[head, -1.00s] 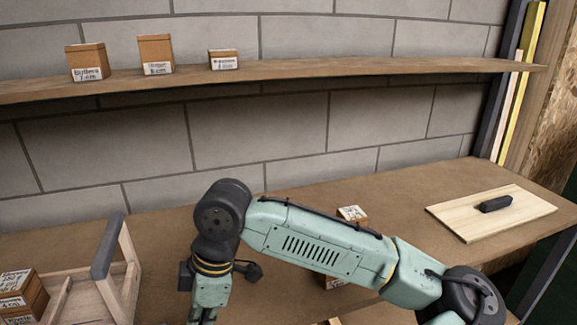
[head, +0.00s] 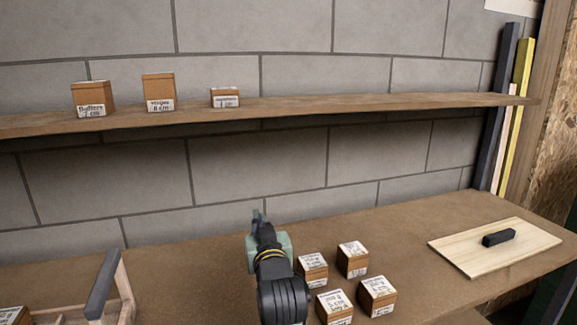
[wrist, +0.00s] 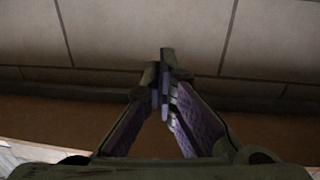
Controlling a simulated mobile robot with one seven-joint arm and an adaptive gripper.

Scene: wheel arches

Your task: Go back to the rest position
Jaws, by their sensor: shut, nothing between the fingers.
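My gripper (head: 258,217) is above the workbench (head: 180,255), left of a group of small labelled boxes, and points toward the block wall. In the wrist view my gripper (wrist: 164,85) has its two fingers together at the tips with nothing between them. Beyond the fingertips are the grey wall (wrist: 130,30) and a dark brown surface below it. My arm is drawn in, and only its dark end part shows at the bottom middle of the head view.
Several labelled boxes (head: 377,290) stand right of my gripper. A pale board (head: 455,250) with a dark handle (head: 498,238) lies at right. A wooden frame (head: 103,285) stands at left. A shelf (head: 300,105) above holds three boxes (head: 158,90). The bench's back middle is clear.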

